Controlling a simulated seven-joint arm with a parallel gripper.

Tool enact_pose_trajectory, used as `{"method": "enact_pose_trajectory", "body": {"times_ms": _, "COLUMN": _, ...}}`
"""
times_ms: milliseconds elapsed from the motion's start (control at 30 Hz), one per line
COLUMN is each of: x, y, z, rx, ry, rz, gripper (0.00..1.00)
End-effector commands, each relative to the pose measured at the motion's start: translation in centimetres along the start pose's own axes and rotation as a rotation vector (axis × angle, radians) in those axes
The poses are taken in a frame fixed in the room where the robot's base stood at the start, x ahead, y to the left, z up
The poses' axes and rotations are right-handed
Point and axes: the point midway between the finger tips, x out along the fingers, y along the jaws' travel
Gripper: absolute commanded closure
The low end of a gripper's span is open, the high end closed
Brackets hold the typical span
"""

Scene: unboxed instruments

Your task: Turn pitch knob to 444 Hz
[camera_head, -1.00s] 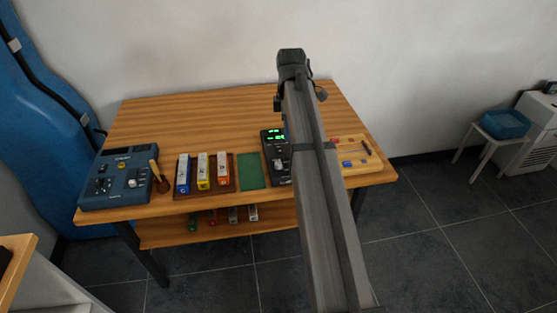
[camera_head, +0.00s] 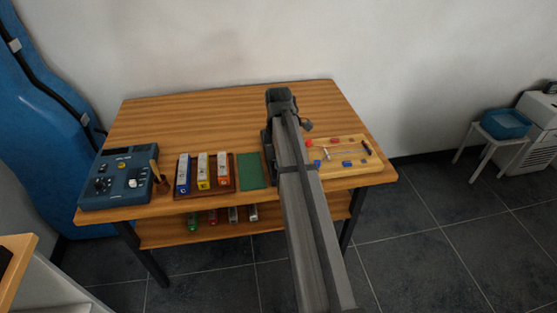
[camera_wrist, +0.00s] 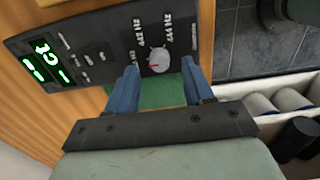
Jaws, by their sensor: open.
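The black tuner panel (camera_wrist: 100,45) fills the upper left of the wrist view, with a lit green display (camera_wrist: 45,62) and several small switches. The pale round pitch knob (camera_wrist: 158,58) has a red mark on its lower left part. Hz labels stand around it; not all figures are readable. My gripper (camera_wrist: 159,68) is open, its blue fingers on either side of the knob. I cannot tell whether they touch it. In the head view my arm covers most of the tuner; only a dark left edge (camera_head: 266,146) shows.
On the wooden table (camera_head: 220,115) stand a blue device (camera_head: 118,180), a rack of coloured blocks (camera_head: 203,172), a green mat (camera_head: 250,170) left of the tuner, and a wooden board with small parts (camera_head: 345,165) to its right. The table's back is clear.

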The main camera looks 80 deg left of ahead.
Motion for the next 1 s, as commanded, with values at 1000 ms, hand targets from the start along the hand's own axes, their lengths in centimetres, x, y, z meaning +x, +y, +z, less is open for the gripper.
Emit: {"method": "enact_pose_trajectory", "body": {"times_ms": 1000, "x": 2.5, "y": 0.0, "z": 0.0, "rx": 0.001, "ry": 0.000, "rz": 0.000, "gripper": 0.85}}
